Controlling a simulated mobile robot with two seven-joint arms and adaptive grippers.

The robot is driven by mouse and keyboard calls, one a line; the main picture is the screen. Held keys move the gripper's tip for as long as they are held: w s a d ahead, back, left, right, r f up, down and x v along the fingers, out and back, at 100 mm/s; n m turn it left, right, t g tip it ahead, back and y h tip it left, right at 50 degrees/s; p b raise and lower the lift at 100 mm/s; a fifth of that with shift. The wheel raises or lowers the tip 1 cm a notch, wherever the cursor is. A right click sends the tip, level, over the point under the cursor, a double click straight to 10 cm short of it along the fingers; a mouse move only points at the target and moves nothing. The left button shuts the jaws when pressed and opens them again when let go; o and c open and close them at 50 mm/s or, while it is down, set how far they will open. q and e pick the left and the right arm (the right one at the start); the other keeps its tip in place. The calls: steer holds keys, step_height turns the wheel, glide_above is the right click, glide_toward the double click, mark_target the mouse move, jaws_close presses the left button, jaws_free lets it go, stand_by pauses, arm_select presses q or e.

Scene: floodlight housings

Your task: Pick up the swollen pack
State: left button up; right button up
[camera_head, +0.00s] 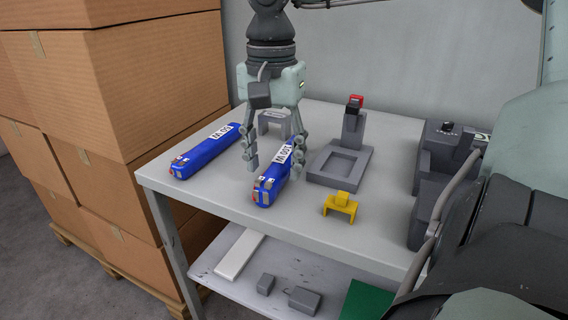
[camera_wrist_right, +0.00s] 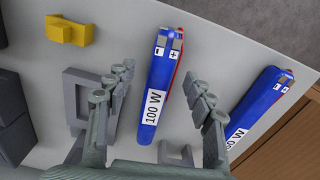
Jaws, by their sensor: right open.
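Two blue packs with white labels lie on the table. One pack (camera_head: 272,188) lies between the fingers of my right gripper (camera_head: 288,168); the other pack (camera_head: 205,150) lies to its left. In the right wrist view the first pack (camera_wrist_right: 165,75) shows between the fingertips, its "100 W" label facing up, and the second pack (camera_wrist_right: 270,95) lies to the right. I cannot tell surely which pack is swollen. My right gripper points down, open and empty, its fingers on either side of the first pack. My left gripper is out of view.
A grey stand with a red top (camera_head: 353,120), a yellow bracket (camera_head: 341,207) and a dark grey device (camera_head: 440,155) stand to the right. A grey bracket (camera_head: 272,122) is behind the gripper. Cardboard boxes (camera_head: 150,85) rise at the left. A lower shelf holds loose parts.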

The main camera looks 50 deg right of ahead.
mark_target(273, 168)
steer(key=shift+f, duration=1.5)
steer(key=shift+c, duration=0.5)
steer(key=shift+r, duration=0.1)
jaws_close()
